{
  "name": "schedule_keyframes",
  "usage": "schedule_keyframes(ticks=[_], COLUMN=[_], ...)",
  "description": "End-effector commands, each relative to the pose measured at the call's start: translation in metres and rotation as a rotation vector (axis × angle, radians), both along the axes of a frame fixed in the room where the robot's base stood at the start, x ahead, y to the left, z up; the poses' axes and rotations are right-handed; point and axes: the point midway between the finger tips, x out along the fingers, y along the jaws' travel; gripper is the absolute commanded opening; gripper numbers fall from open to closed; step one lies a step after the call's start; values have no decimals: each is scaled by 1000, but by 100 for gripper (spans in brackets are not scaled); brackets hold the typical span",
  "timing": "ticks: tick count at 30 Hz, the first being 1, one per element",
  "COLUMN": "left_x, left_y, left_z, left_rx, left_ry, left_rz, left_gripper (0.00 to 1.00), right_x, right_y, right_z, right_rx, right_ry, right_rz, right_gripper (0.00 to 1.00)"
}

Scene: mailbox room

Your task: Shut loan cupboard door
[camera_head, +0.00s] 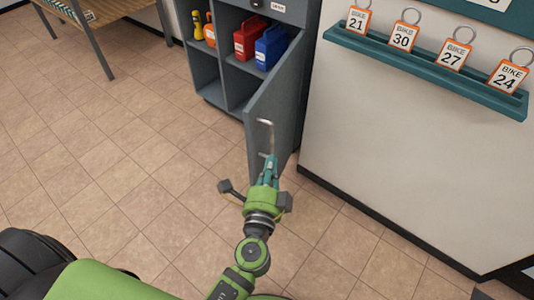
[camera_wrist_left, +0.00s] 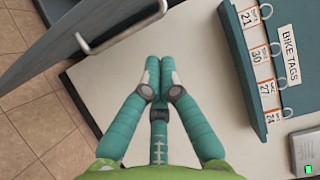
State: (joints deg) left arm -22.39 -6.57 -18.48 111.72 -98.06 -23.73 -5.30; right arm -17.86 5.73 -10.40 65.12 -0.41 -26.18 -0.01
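The grey loan cupboard (camera_head: 207,68) stands at the top of the head view with its door (camera_head: 277,100) swung open towards me. A pale bar handle (camera_head: 267,137) is on the door; in the left wrist view the handle (camera_wrist_left: 120,32) is at the upper left, on the door (camera_wrist_left: 70,35). My left gripper (camera_head: 270,160) is by the door's lower part, just below the handle in the head view. Door contact cannot be told. My right gripper is not in view.
The cupboard holds a red case (camera_head: 251,36), a blue case (camera_head: 271,47) and orange and yellow items. A teal rack (camera_head: 430,66) of bike tags hangs on the white wall panel at right. A wooden table (camera_head: 105,10) is at upper left. The tiled floor (camera_head: 110,170) is clear.

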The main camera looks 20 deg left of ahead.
Motion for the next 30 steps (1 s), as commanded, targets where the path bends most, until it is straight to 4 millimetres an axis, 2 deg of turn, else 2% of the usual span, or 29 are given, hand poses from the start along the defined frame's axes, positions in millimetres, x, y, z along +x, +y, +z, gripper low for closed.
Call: schedule_keyframes(ticks=[6,11,13,18,30], left_x=[48,81,79,81,81], left_y=[7,12,26,45,52], left_z=[4,3,2,2,1], left_rx=[-1,-2,2,0,-3], left_ry=[-3,-3,1,0,0], left_rz=[0,-1,1,-2,-2], left_gripper=[0,0,0,0,0], right_x=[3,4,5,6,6], right_y=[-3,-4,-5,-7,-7], right_z=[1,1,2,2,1], right_rx=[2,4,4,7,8], right_ry=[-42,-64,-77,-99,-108], right_rz=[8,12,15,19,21], right_gripper=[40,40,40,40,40])
